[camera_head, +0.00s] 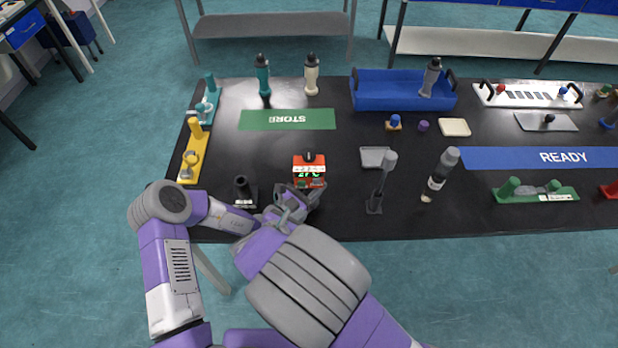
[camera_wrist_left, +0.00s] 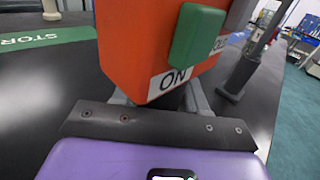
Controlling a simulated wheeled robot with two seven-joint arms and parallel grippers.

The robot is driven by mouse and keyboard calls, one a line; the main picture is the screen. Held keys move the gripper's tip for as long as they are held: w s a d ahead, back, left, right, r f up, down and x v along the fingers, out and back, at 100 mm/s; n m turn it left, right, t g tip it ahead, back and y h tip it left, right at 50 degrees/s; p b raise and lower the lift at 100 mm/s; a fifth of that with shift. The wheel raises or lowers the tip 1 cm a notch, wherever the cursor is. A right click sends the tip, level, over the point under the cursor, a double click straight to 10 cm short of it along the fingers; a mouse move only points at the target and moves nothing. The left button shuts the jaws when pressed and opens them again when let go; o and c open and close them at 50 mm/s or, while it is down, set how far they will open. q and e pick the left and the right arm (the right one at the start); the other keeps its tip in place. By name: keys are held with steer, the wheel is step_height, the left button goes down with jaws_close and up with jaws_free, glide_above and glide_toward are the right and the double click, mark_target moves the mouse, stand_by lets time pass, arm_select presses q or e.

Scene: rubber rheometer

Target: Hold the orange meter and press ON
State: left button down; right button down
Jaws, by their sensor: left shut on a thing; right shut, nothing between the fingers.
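The orange meter (camera_head: 309,163) stands upright near the table's front edge, with green digits on its face and a dark knob on top. In the left wrist view the meter (camera_wrist_left: 140,40) fills the upper middle, with a green button (camera_wrist_left: 196,42) above a white ON label (camera_wrist_left: 171,80). My left gripper (camera_wrist_left: 158,100) is shut on the meter; in the head view it is mostly hidden. My right gripper (camera_head: 305,195) is shut and empty, just in front of the meter's lower part. I cannot tell whether it touches the button.
A black holder (camera_head: 243,190) stands left of the meter. A grey tray (camera_head: 374,158), a grey post (camera_head: 382,185) and a labelled bottle (camera_head: 438,178) are to its right. The green STORE mat (camera_head: 287,119) lies behind, with bare black table between.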

arm_select(q)
steer(key=c, duration=0.5)
jaws_free()
